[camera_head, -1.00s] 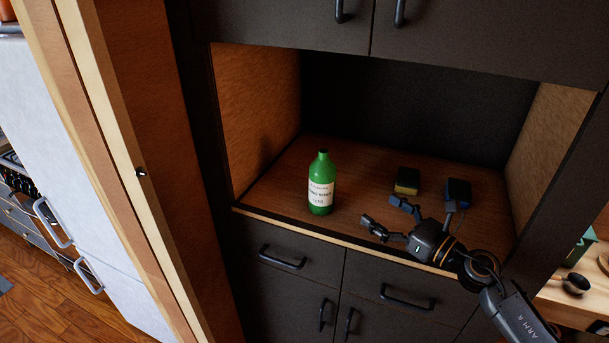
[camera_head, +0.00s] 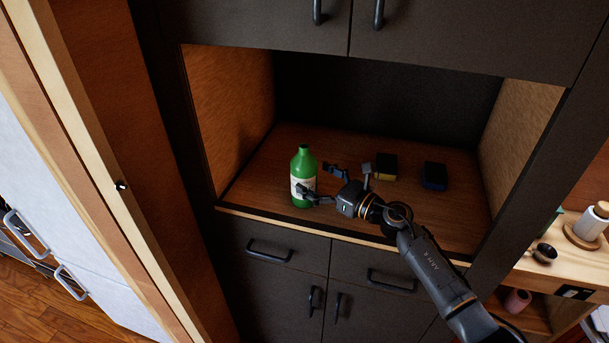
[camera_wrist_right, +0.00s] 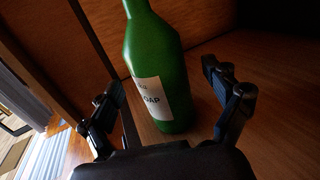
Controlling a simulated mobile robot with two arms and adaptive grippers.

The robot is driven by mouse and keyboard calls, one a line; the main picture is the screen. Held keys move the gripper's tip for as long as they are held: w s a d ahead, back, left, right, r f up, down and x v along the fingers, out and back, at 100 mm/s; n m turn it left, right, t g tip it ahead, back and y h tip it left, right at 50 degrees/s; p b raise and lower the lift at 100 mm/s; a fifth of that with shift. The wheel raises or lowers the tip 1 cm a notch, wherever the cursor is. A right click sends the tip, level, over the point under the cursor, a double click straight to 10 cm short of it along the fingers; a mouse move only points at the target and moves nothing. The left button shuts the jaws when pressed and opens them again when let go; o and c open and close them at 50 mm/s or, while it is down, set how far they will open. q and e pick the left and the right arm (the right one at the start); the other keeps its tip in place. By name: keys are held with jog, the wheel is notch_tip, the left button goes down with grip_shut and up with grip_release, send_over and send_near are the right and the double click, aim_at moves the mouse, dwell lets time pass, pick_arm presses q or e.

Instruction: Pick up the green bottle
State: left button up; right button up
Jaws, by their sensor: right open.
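The green bottle (camera_head: 304,163) with a white label stands upright near the front left of the wooden shelf (camera_head: 420,215) in the dark cabinet's niche. My right gripper (camera_head: 318,182) is open, just right of the bottle, with its fingers pointing at it. One fingertip overlaps the label in the head view; I cannot tell whether it touches. In the right wrist view the bottle (camera_wrist_right: 160,75) shows between the two spread fingers of the right gripper (camera_wrist_right: 170,108), slightly beyond them, its label partly readable as soap. My left gripper is not in view.
Two sponge-like blocks, one black and yellow (camera_head: 385,167) and one blue and dark (camera_head: 434,176), lie further right on the shelf. The niche's left wall (camera_head: 235,110) is close to the bottle. Closed drawers (camera_head: 270,245) lie below. A wooden counter (camera_head: 560,258) stands at the right.

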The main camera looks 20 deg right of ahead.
jog(key=p+x, duration=0.1)
jog(key=x, duration=0.3)
jog(key=shift+s, duration=0.2)
jog(key=shift+c, duration=1.1)
jog(key=c, duration=1.4)
